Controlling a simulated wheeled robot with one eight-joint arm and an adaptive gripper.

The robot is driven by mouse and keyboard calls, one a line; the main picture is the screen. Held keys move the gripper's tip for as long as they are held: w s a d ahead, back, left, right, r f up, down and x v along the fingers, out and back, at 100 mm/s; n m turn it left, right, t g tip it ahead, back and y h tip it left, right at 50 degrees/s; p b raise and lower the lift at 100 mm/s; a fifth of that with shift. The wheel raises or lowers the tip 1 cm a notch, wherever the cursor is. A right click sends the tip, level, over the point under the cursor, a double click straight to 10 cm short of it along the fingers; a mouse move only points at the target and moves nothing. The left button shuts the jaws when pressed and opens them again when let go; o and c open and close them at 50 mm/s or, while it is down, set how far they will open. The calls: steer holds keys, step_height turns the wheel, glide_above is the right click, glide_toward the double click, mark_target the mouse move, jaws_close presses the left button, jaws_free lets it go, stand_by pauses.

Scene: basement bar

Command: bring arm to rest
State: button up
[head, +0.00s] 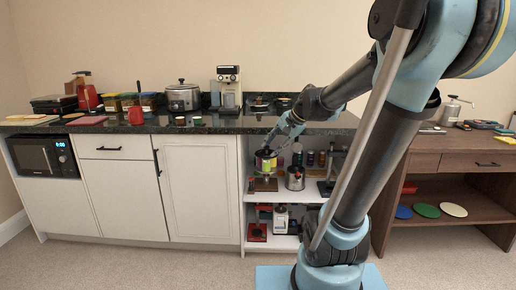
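My arm reaches from the right across to the open shelf unit (247,200). My gripper (270,146) points down and to the left, just below the dark countertop's edge, in front of the unit's upper opening. A can with a colourful label (265,162) is right at the fingertips. The fingers are small and partly overlap the can's top, so I cannot tell whether they grip it or are apart from it.
The dark countertop (150,125) carries a slow cooker (183,97), a coffee machine (229,88), cups and jars. A metal pot (295,178) and bottles stand on the upper shelf. A wooden desk (440,160) is at the right. Open carpet lies in front.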

steer(key=s+d+f+n+h, duration=0.2)
steer(key=s+d+f, duration=0.2)
steer(key=s, duration=0.3)
steer(key=s+d+f+n+g+h, duration=0.1)
steer(key=s+d+f+n+h, duration=0.1)
steer(key=s+d+f, duration=0.2)
steer(key=s+d+f+n+g+h, duration=0.1)
steer(key=s+d+f, duration=0.4)
steer(key=s, duration=0.6)
steer(key=shift+f+n+h, duration=0.5)
steer(key=shift+f+n, duration=0.35)
steer(key=shift+n, duration=0.25)
steer(key=shift+w+f, duration=0.2)
steer(key=shift+w, duration=0.15)
